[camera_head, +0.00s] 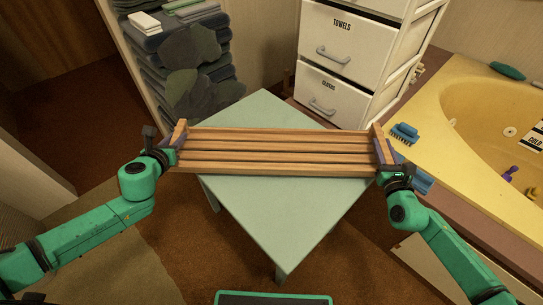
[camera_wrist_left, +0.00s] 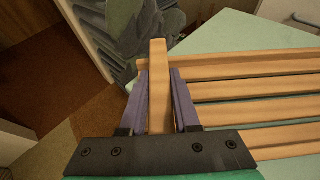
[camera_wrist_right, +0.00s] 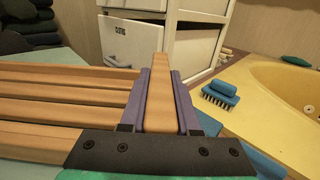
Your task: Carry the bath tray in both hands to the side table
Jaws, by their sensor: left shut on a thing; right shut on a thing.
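The wooden slatted bath tray (camera_head: 280,152) spans the head view between my two grippers, over the pale green side table (camera_head: 285,220). Its slats look roughly level; I cannot tell whether it touches the table top. My left gripper (camera_head: 172,150) is shut on the tray's left end bar, which stands between the fingers in the left wrist view (camera_wrist_left: 159,85). My right gripper (camera_head: 388,160) is shut on the right end bar, which shows between the fingers in the right wrist view (camera_wrist_right: 160,95). The tray carries nothing and hides the middle of the table.
A white drawer unit (camera_head: 345,60) stands behind the table. A shelf of folded towels (camera_head: 190,60) is at the back left. The yellow tub (camera_head: 470,110) is at the right, with a blue brush (camera_head: 405,132) on its edge. The table's near part is bare.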

